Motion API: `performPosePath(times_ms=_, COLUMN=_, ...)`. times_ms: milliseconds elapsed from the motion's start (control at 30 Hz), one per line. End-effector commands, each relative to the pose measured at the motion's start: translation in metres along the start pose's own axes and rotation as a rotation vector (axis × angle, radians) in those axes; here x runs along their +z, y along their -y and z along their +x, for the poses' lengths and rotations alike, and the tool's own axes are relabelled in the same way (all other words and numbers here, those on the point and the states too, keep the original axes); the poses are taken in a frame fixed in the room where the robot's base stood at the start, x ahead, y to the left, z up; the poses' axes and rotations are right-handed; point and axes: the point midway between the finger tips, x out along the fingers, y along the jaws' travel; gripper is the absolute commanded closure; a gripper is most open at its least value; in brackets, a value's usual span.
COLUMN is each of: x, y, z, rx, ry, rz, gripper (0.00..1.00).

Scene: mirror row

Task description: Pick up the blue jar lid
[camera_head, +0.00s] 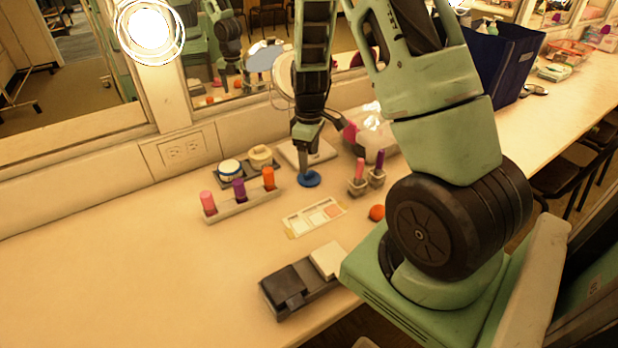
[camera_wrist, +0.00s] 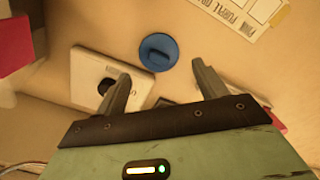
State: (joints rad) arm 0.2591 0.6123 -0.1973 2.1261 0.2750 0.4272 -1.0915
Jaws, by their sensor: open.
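The blue jar lid (camera_head: 308,180) lies flat on the counter, directly below the end of my arm in the head view. In the wrist view the lid (camera_wrist: 158,52) is a round blue disc with a raised bar across it, and it lies just beyond the fingertips. My gripper (camera_wrist: 161,72) is open and empty, its two fingers apart on either side of the lid's line. In the head view my gripper (camera_head: 304,172) points down just over the lid. The dark fingers partly cover the lid's far edge there. I cannot tell the exact height gap.
A white device (camera_head: 307,153) lies close behind the lid. Two small holders with pink and purple sticks (camera_head: 359,172) stand to the right, near an orange ball (camera_head: 377,213). A rack (camera_head: 241,203), a jar tray (camera_head: 236,178) and a card (camera_head: 314,216) are nearby. The front-left counter is clear.

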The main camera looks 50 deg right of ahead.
Motion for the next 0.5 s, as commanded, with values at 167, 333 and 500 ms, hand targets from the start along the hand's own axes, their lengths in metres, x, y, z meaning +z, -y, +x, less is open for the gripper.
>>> performPosePath(times_ms=167, x=0.000, y=0.000, z=0.011, rx=0.000, ry=0.000, rz=-0.001, gripper=0.29)
performPosePath(times_ms=333, x=0.001, y=-0.001, z=0.031, rx=-0.003, ry=0.003, rz=0.001, gripper=0.29)
performPosePath(times_ms=500, x=0.001, y=-0.002, z=0.054, rx=-0.001, ry=0.001, rz=0.000, gripper=0.29)
